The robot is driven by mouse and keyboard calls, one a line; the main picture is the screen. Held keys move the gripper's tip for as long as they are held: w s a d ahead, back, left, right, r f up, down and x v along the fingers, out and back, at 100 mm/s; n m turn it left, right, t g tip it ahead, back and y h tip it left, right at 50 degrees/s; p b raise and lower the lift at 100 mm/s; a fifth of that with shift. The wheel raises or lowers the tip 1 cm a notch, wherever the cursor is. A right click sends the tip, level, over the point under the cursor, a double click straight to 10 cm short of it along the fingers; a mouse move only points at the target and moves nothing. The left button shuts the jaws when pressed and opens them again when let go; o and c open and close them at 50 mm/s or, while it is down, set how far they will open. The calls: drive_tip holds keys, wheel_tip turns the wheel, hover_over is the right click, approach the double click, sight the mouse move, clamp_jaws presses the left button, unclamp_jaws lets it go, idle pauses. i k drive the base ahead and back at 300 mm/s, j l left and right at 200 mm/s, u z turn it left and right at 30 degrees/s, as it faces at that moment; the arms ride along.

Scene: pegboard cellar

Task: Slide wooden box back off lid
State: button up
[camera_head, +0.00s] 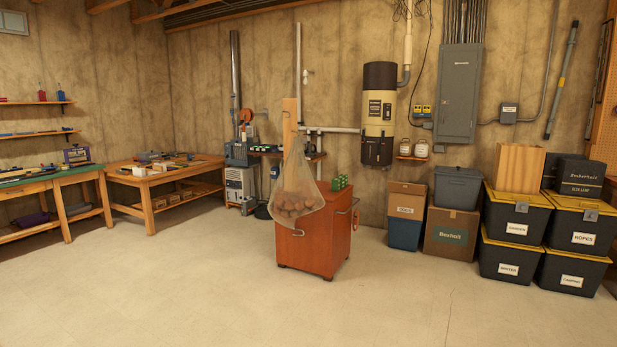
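A light wooden box (521,167) stands on the yellow lid (517,198) of a black tote (515,220) labelled "GARDEN", at the right against the back wall. Its front face shows vertical grain. It appears to sit toward the rear of the lid, with a strip of yellow lid bare in front of it. A grey latch (521,207) is at the lid's front edge. My gripper is not in view.
Beside it, a black box (582,178) rests on the "ROPES" tote (573,230). More totes stand beneath both. Cardboard boxes (450,233) and a grey bin (457,187) stand to the left. An orange cabinet (314,240) stands mid-room. The front floor (400,300) is clear.

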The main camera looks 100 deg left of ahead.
sight(518, 168)
drive_tip(key=j+u, duration=0.4)
drive_tip(key=i+j+u, duration=0.15)
drive_tip(key=j+u, duration=0.25)
drive_tip(key=i+j+u, duration=0.15)
drive_tip(key=j+u, duration=0.25)
drive_tip(key=j, duration=0.15)
drive_tip(key=i+j+u, duration=0.25)
drive_tip(key=j+u, duration=0.15)
drive_tip(key=i+j+u, duration=0.5)
drive_tip(key=u, duration=0.25)
drive_tip(key=i+j+u, duration=0.2)
drive_tip(key=i+u, duration=0.5)
drive_tip(key=i, duration=1.45)
drive_tip(key=i+j+z, duration=0.2)
drive_tip(key=i, duration=0.35)
drive_tip(key=i+z, duration=0.2)
drive_tip(key=i, duration=0.35)
drive_tip(key=i+j+z, duration=0.2)
drive_tip(key=i, duration=0.35)
drive_tip(key=j+z, duration=0.1)
drive_tip(key=z, duration=1.25)
